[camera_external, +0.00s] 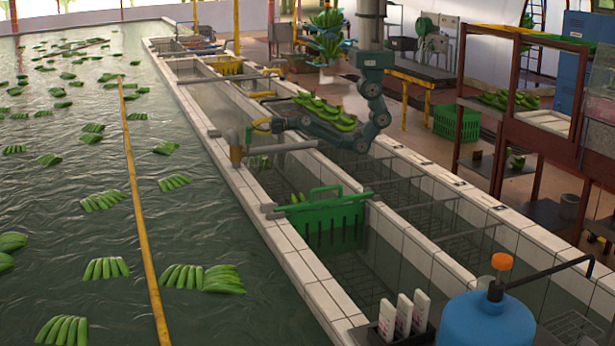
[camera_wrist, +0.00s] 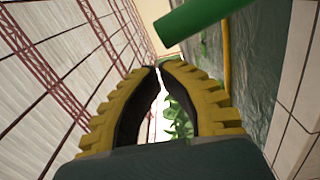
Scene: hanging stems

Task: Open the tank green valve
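My gripper (camera_external: 262,125) has yellow ribbed fingers and sits above the tank's tiled divider, close to the upright beige pipe (camera_external: 236,150). In the wrist view my gripper (camera_wrist: 163,67) has its two fingertips almost touching, with a narrow empty gap between the dark pads. A green bar (camera_wrist: 203,20), apparently the valve handle, crosses the top of the wrist view just beyond the fingertips and apart from them.
Green banana bunches (camera_external: 325,108) show just behind my arm. A blue tank (camera_external: 487,318) with an orange cap stands at the near right. The wide water tank (camera_external: 70,220) with floating bananas lies left.

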